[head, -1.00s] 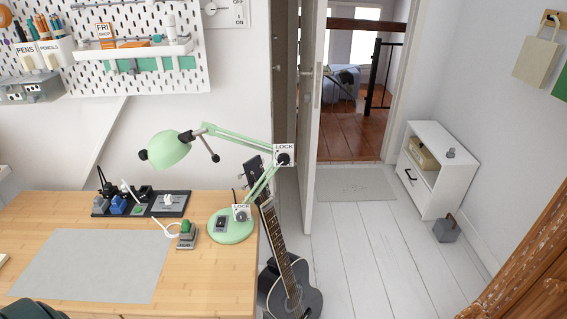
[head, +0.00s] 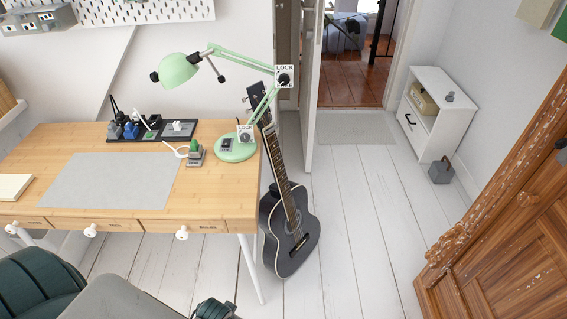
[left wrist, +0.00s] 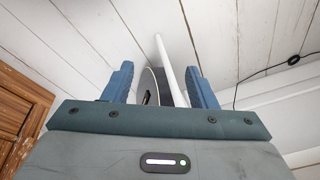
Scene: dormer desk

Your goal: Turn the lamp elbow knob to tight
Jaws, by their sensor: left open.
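The green desk lamp (head: 181,70) stands at the back right corner of the desk in the head view. Its elbow knob (head: 284,80) is dark and sits on a white plate marked LOCK, at the top right where the two green arms meet. A second LOCK plate with a knob (head: 246,136) is by the lamp's base (head: 236,152). My left gripper (left wrist: 162,85) shows in the left wrist view, its two blue fingers apart with nothing held between them. The guitar and a white desk leg show beyond the fingers. The right gripper is not in view.
The wooden desk (head: 120,205) carries a grey mat (head: 112,180), a dark tray (head: 178,130) and a small device (head: 195,155). A black guitar (head: 288,225) leans by the desk's right edge. White floor (head: 365,230) is clear right of it. A carved wooden cabinet (head: 520,235) stands at right.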

